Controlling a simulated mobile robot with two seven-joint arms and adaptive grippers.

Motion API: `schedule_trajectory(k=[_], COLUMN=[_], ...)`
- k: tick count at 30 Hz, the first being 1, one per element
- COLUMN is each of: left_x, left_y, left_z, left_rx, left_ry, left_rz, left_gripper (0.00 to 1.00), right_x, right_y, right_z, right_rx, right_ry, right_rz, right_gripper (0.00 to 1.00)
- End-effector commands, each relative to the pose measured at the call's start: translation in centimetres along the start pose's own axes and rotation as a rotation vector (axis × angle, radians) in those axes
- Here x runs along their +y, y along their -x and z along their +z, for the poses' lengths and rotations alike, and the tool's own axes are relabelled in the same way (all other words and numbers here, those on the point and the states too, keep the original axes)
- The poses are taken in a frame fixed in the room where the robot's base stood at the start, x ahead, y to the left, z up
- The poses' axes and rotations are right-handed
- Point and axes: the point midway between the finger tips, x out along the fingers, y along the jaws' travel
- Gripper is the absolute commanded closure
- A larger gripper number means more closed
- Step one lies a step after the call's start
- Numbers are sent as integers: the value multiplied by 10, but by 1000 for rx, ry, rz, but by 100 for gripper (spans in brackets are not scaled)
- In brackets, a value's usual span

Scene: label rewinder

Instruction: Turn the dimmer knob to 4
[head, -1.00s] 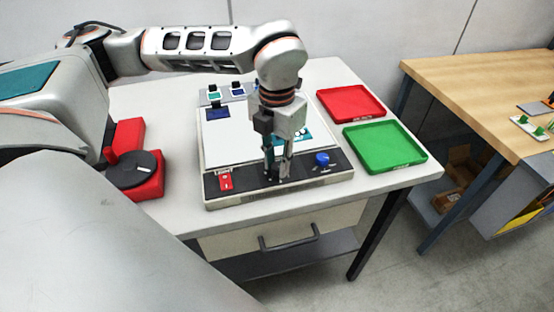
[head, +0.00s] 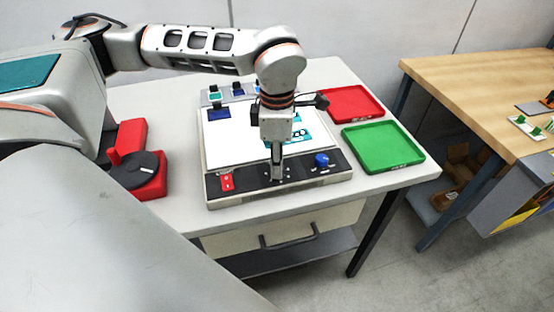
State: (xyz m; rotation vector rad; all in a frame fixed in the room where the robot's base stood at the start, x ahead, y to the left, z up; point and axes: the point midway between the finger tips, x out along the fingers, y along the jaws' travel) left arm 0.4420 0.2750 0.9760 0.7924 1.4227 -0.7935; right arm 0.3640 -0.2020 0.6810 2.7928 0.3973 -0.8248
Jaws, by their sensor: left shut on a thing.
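A light box (head: 222,147) with a white top stands on the table. Its dark front panel holds a red switch (head: 227,181) at the left and a blue knob (head: 322,160) at the right. My left gripper (head: 277,176) points down at the middle of this panel, between the two, seen edge-on. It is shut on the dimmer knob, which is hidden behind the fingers. White scale dots show around the fingertips, but I cannot read the setting. My right gripper is out of view.
A red tray (head: 374,101) and a green tray (head: 412,159) lie right of the box. A red device with a black disc (head: 136,170) stands at the left. Small coloured blocks (head: 237,90) sit behind the box. A wooden bench (head: 480,75) is at the far right.

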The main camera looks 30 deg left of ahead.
Motion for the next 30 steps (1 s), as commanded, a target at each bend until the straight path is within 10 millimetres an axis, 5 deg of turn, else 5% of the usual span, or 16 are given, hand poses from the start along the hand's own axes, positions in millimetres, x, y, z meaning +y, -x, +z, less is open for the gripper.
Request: schedule_trajectory(k=[13, 30], left_x=[2, 2], left_y=[3, 2], left_z=[1, 1], left_rx=[-4, -3], left_ry=[-292, -366], left_rz=[5, 6], left_gripper=[100, 100], right_x=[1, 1], right_y=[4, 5], right_z=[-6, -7], right_rx=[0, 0], right_ry=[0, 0], right_rz=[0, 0], right_gripper=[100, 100])
